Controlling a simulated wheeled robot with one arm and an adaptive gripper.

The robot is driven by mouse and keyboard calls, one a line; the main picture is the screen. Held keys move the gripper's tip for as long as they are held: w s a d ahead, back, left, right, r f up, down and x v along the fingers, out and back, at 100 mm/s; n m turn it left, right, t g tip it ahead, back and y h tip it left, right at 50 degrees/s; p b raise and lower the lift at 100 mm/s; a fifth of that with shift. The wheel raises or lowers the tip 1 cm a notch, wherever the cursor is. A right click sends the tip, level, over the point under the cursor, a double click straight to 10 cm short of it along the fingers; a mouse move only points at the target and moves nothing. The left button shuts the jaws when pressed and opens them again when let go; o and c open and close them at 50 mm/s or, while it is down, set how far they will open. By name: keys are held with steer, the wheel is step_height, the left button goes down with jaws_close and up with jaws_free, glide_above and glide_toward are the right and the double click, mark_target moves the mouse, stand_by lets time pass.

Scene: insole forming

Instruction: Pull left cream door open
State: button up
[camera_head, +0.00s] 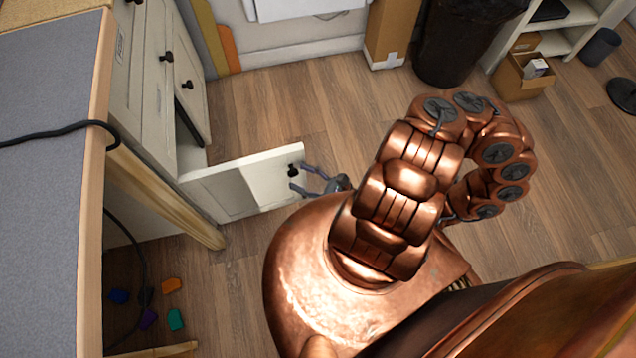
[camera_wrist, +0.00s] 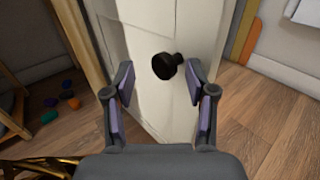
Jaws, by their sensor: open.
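The left cream door (camera_head: 248,182) of the cabinet stands swung out from the cabinet front in the head view, with a dark opening behind it. Its round black knob (camera_head: 293,171) is near the door's free edge. My gripper (camera_head: 301,179) is open at the knob's side of the door. In the wrist view the door (camera_wrist: 150,32) fills the middle, and the knob (camera_wrist: 167,66) stands between and slightly beyond the spread fingertips of my gripper (camera_wrist: 166,80). No finger clearly touches the knob.
The cream cabinet (camera_head: 140,75) has other closed fronts with black knobs. A grey-topped table (camera_head: 50,150) with a wooden leg stands at the left. Several coloured blocks (camera_head: 175,319) lie on the floor below it. A cardboard box (camera_head: 525,75) and black bin (camera_head: 460,40) stand farther back. Open wooden floor lies between.

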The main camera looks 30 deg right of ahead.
steer(key=shift+v, duration=2.35)
steer(key=w+a+r+n+g+y, duration=0.25)
steer(key=r+n+g+y, duration=0.25)
steer(key=r+n+g, duration=1.15)
steer(key=s+r+n+g+h, duration=0.1)
steer(key=s+r+n+h, duration=0.4)
steer(key=r+n+h, duration=0.25)
steer(key=s+r+n+h, duration=0.5)
steer(key=r+n+h, duration=0.15)
steer(key=r, duration=0.25)
steer(key=s+p+v, duration=0.2)
steer(key=p+v, duration=0.9)
steer(key=v, duration=0.1)
steer(key=s+a+r+p+v, duration=0.1)
steer(key=s+p+v, duration=0.2)
steer(key=p+v, duration=0.9)
steer(key=shift+s+a+r+m+h+p, duration=0.2)
steer(key=shift+s+r+m+h+p, duration=0.15)
steer(key=shift+m, duration=0.1)
